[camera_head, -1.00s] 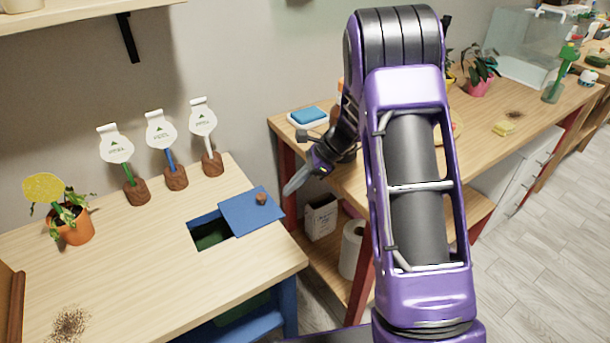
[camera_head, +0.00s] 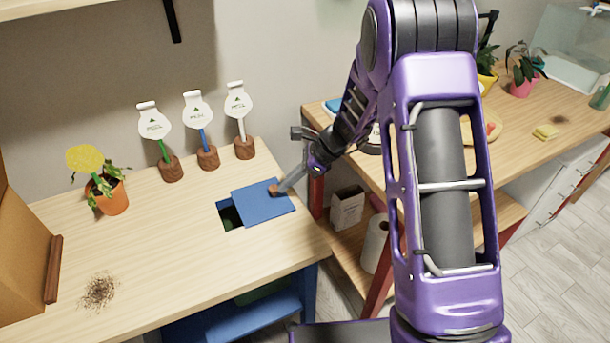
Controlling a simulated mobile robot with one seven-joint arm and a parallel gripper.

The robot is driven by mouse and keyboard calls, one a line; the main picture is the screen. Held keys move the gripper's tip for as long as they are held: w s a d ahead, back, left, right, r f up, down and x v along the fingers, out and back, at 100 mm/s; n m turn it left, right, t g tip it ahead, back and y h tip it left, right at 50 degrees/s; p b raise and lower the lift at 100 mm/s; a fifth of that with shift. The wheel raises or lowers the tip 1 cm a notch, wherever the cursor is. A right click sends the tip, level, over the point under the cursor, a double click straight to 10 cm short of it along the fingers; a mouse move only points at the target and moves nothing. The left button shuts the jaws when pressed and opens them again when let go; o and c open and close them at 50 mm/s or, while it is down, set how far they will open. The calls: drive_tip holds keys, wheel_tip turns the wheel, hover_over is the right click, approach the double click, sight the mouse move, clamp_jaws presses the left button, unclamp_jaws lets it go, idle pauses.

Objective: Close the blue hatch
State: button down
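The blue hatch (camera_head: 258,203) is a flat blue panel on the light wooden table. It covers most of a dark opening (camera_head: 229,216), leaving a strip uncovered on its left side. A small brown wooden knob (camera_head: 274,190) stands near the panel's right edge. My gripper (camera_head: 283,186) reaches in from the right, with its grey fingers touching or just beside the right side of the knob. The fingers overlap in this view, so I cannot tell whether they are open or shut.
Three white plant labels on brown stands, one of them the blue-stemmed label (camera_head: 200,115), stand behind the hatch. An orange plant pot (camera_head: 113,199) and a soil patch (camera_head: 99,291) are to the left. A second wooden table (camera_head: 400,165) stands at the right.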

sight(266, 205)
drive_tip(key=a, duration=0.2)
drive_tip(key=s+a, duration=0.2)
drive_tip(key=a, duration=0.1)
drive_tip(key=shift+s+a, duration=0.2)
drive_tip(key=shift+a, duration=0.1)
drive_tip(key=shift+d, duration=0.1)
